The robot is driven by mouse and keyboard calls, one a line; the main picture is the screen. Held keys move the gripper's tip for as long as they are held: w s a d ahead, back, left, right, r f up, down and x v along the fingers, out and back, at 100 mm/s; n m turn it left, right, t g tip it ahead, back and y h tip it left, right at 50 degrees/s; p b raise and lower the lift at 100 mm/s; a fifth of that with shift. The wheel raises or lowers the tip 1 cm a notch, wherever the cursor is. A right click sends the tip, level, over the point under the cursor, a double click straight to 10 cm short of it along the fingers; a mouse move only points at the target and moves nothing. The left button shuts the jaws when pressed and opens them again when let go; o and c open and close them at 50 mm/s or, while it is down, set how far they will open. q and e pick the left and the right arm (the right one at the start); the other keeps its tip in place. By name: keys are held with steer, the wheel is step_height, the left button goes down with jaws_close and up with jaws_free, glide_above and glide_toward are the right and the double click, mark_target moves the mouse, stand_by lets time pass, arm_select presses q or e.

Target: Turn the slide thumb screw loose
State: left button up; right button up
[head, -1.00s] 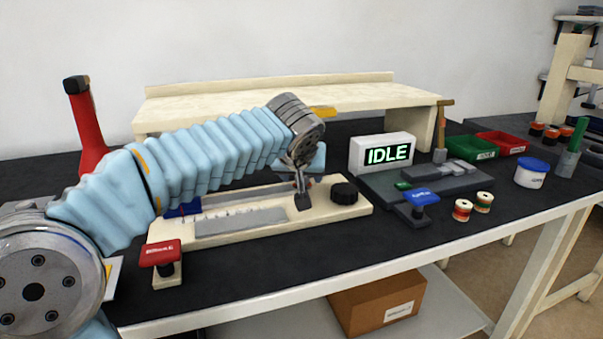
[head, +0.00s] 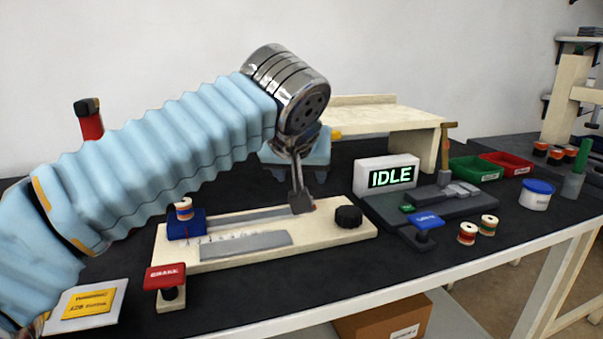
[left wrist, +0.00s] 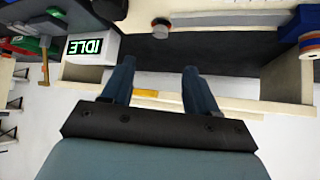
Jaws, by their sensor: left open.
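A beige fixture base (head: 200,262) lies on the dark bench with a grey slide rail (head: 240,219) along it. A black knob (head: 348,216) stands at its right end. My left gripper (head: 302,208) points down over the rail's right part, left of the knob. In the left wrist view its two fingers (left wrist: 158,66) are apart with nothing between them. A small round grey piece with some red (left wrist: 161,27) lies beyond the fingertips, perhaps the slide thumb screw. In the head view the fingers mostly hide that spot. My right gripper does not show.
A blue block (head: 186,226) carrying a spool (head: 184,208) sits at the rail's left end. A red-topped brake button (head: 165,277) is in front. An IDLE display (head: 388,177), a blue-topped button (head: 426,221) and two spools stand to the right. A raised shelf is behind.

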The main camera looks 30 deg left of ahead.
arm_select(q)
steer(key=w+a+r+m+g+h+p, duration=0.3)
steer(key=w+a+m+g+h+p, duration=0.15)
steer(key=a+m, duration=0.35)
steer(key=shift+m+t+h, duration=0.35)
steer(key=shift+m+h, duration=0.1)
steer(key=shift+m, duration=0.05)
steer(key=b+x, duration=0.1)
steer(key=x, duration=0.3)
steer(key=b+x, duration=0.2)
steer(key=x, duration=0.3)
steer(key=d+b+x, duration=0.1)
steer(key=b+x, duration=0.1)
steer(key=x, duration=0.2)
steer(key=shift+w+f, duration=0.2)
steer(key=shift+f, duration=0.05)
steer(key=shift+c, duration=0.2)
steer(key=c, duration=1)
